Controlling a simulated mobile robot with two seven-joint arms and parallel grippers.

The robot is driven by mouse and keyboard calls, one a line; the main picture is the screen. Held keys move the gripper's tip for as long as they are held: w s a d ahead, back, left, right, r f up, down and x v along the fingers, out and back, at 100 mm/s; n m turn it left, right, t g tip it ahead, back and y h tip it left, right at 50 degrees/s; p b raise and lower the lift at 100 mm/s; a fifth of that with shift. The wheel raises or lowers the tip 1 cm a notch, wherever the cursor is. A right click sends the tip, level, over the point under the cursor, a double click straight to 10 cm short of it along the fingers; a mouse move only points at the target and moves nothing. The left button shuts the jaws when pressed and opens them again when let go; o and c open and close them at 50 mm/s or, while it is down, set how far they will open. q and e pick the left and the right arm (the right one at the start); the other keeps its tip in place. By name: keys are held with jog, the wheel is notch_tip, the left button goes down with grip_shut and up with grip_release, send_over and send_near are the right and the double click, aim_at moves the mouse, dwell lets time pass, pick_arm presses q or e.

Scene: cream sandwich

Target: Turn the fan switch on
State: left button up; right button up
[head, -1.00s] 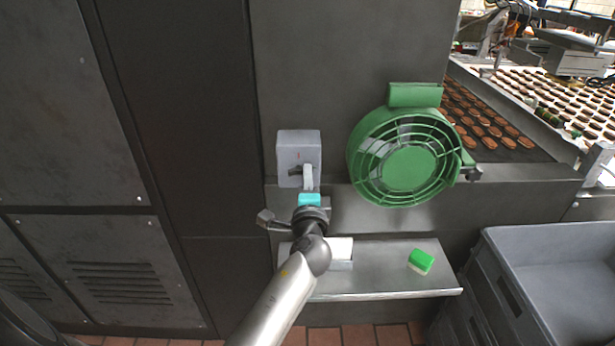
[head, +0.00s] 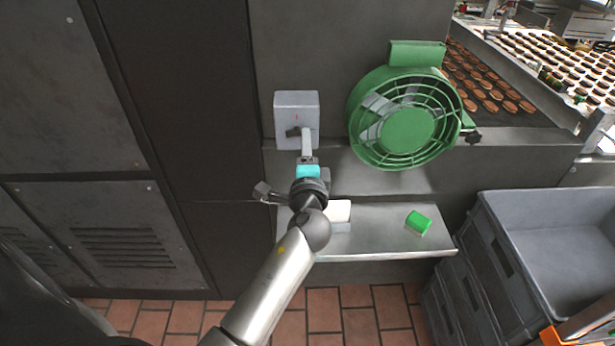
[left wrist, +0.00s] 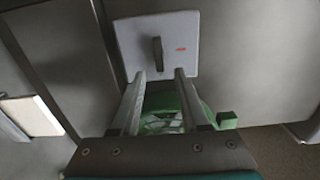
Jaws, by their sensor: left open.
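The grey switch box (head: 297,103) is fixed to the dark wall, left of the green fan (head: 405,130). Its dark knob (head: 292,132) shows beside my fingers in the head view. In the left wrist view the switch plate (left wrist: 186,32) has a red mark right of the knob (left wrist: 157,53), which stands nearly upright there. My left gripper (head: 307,142) is in front of the lower part of the box. Its open fingers (left wrist: 160,74) point at the plate, with the knob between their lines. I cannot tell whether they touch it. My right gripper is out of view.
Grey crates (head: 560,225) stand at right. A conveyor with biscuits (head: 480,80) runs behind the fan.

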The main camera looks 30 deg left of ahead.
pick_arm(q)
jog(key=b+v, duration=0.1)
jog(key=v, duration=1.1)
jog(key=shift+d, duration=0.15)
jog(key=shift+f, duration=0.1)
jog(key=d+f+g+h+b, duration=0.1)
jog(key=d+f+g+h, duration=0.15)
jog(key=f, duration=0.85)
jog(key=d+f+g+h+b, duration=0.1)
jog(key=d+f+h, duration=0.2)
jog(key=f, duration=0.8)
jog(key=s+d+f+n+g+h+b, duration=0.15)
jog(key=s+f, duration=0.25)
jog(key=f, duration=0.4)
jog(key=s+d+f+g+h, duration=0.1)
jog(key=s+f+g, duration=0.1)
jog(key=s+f, duration=0.45)
jog(key=s+a+f+n+g+b, duration=0.1)
jog(key=s+a+f+n+g, duration=0.1)
jog(key=s+f, duration=0.7)
jog(key=s+a+f+n+g+h, duration=0.1)
jog(key=s+f+n+g, duration=0.4)
jog(key=s+f, duration=0.5)
jog(key=s+a+n, duration=0.1)
jog(key=s, duration=0.5)
jog(key=shift+s+a+f+b, duration=0.3)
jog(key=shift+s+a+b, duration=0.05)
jog(key=shift+a, duration=0.05)
